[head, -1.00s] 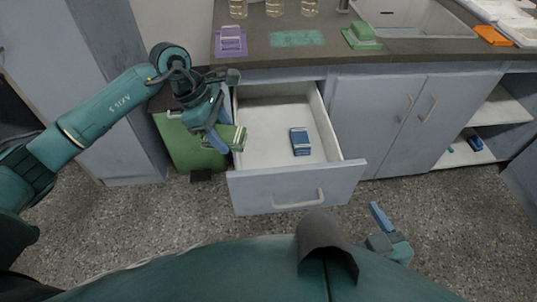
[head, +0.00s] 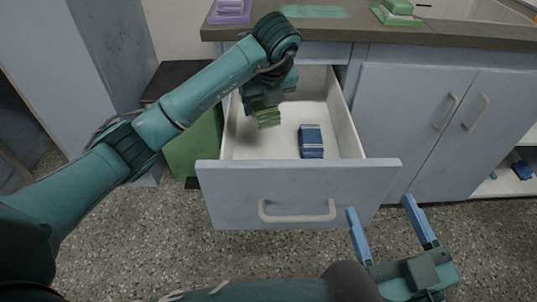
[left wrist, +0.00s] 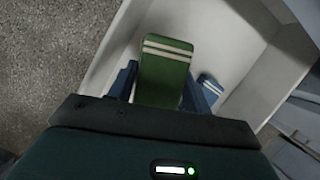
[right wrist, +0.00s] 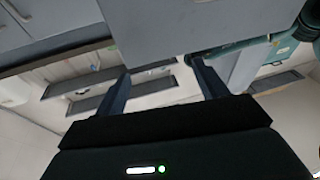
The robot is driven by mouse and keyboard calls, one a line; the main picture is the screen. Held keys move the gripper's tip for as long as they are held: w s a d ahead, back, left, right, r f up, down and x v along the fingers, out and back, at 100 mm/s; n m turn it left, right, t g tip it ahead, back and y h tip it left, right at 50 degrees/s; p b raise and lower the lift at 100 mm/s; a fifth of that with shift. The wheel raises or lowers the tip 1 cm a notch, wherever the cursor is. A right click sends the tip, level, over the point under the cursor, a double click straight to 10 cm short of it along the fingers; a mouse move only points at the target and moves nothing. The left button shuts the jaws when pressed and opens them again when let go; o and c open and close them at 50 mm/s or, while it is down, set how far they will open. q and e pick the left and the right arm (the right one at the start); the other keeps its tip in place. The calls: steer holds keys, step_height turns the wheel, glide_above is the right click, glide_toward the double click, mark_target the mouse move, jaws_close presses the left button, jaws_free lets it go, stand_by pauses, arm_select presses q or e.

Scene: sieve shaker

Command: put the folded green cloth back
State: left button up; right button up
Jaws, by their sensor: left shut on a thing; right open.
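The folded green cloth (head: 267,117) has pale stripes near one end. My left gripper (head: 258,104) is shut on it and holds it over the left part of the open drawer (head: 298,187). In the left wrist view the green cloth (left wrist: 166,73) sits between the two blue fingers, with the drawer's pale floor beyond it. I cannot tell whether the cloth touches the floor. A folded blue cloth (head: 311,141) with pale stripes lies in the drawer to the right of it. My right gripper (head: 391,229) is open and empty, in front of the drawer's right side.
The counter (head: 330,36) above holds a purple tray (head: 229,14), a teal mat (head: 315,12) and a green block on a tray (head: 397,14). A green bin (head: 194,146) stands left of the drawer. Closed cabinet doors (head: 410,125) are to the right. The drawer's front floor is clear.

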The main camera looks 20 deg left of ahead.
arm_select(q)
steer(key=shift+f, duration=0.45)
steer(key=b, duration=0.2)
glide_above(261, 143)
steer(key=s, duration=0.1)
steer(key=f, duration=0.3)
steer(key=d+f, duration=0.1)
steer(key=f, duration=0.1)
steer(key=shift+s+f, duration=0.15)
steer(key=shift+f, duration=0.1)
step_height(261, 143, down, 4)
steer(key=shift+r+b, duration=0.1)
steer(key=shift+b, duration=0.9)
steer(key=o, duration=0.9)
arm_select(e)
steer(key=r+n+y, duration=0.1)
steer(key=r, duration=0.1)
steer(key=w+r+n+t+y, duration=0.1)
steer(key=y, duration=0.1)
steer(key=shift+d+r+n+t, duration=0.1)
steer(key=shift+r+n+t, duration=0.2)
steer(key=shift+r, duration=0.05)
